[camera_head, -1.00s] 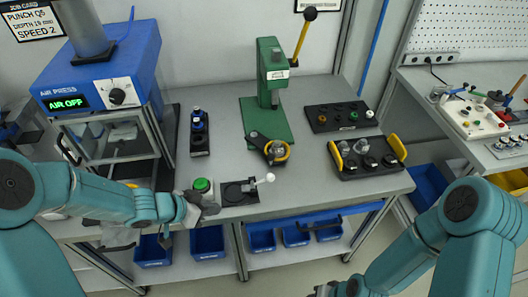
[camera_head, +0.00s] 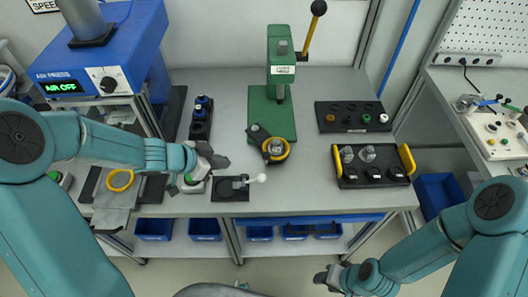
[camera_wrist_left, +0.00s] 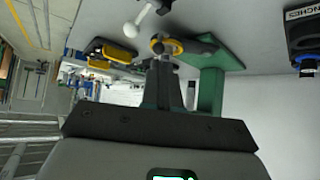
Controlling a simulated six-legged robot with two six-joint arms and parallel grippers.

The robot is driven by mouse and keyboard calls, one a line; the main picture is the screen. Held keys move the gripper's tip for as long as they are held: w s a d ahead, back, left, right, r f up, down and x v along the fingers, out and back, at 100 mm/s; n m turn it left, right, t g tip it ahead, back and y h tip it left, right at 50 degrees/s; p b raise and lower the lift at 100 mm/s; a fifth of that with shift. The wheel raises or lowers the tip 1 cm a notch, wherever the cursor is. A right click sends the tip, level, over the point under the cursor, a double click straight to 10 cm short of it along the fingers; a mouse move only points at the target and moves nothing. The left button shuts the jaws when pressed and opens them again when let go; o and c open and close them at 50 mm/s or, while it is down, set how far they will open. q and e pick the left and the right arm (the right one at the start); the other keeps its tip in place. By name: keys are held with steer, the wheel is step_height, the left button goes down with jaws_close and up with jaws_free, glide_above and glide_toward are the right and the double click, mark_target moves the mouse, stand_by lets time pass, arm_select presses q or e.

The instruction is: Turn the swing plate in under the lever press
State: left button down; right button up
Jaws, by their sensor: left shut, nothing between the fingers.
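The green lever press (camera_head: 281,65) stands on the bench with its black-knobbed yellow lever (camera_head: 312,32) pointing up. The swing plate (camera_head: 260,135) is a dark arm with a yellow ring (camera_head: 285,153) holding a metal part (camera_head: 275,147). It sits at the front of the press base, turned out toward me from the ram. My left gripper (camera_head: 217,161) is shut and empty, left of the swing plate and apart from it. In the left wrist view the yellow ring (camera_wrist_left: 174,45) shows beyond the shut fingertips (camera_wrist_left: 165,62). My right gripper (camera_head: 328,277) hangs low in front of the bench, its jaws unclear.
A white-knobbed lever on a black plate (camera_head: 228,194) and a green button (camera_head: 190,179) lie near the left gripper. A black tray with yellow handles (camera_head: 372,181) is to the right. The blue air press (camera_head: 130,50) stands at left. Bare bench lies between gripper and ring.

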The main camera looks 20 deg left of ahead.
arm_select(q)
steer(key=b+x, duration=0.4)
steer(key=x, duration=0.6)
steer(key=shift+w+f, duration=0.15)
steer(key=shift+f, duration=0.2)
steer(key=shift+w+d, duration=0.7)
steer(key=shift+w, duration=0.25)
steer(key=shift+w+d, duration=0.35)
steer(key=shift+d, duration=0.1)
steer(key=shift+w+f, duration=0.15)
steer(key=shift+w, duration=0.05)
arm_select(e)
steer(key=f, duration=0.3)
steer(key=shift+w+d+f, duration=0.15)
steer(key=shift+w+f, duration=0.05)
steer(key=shift+f, duration=0.2)
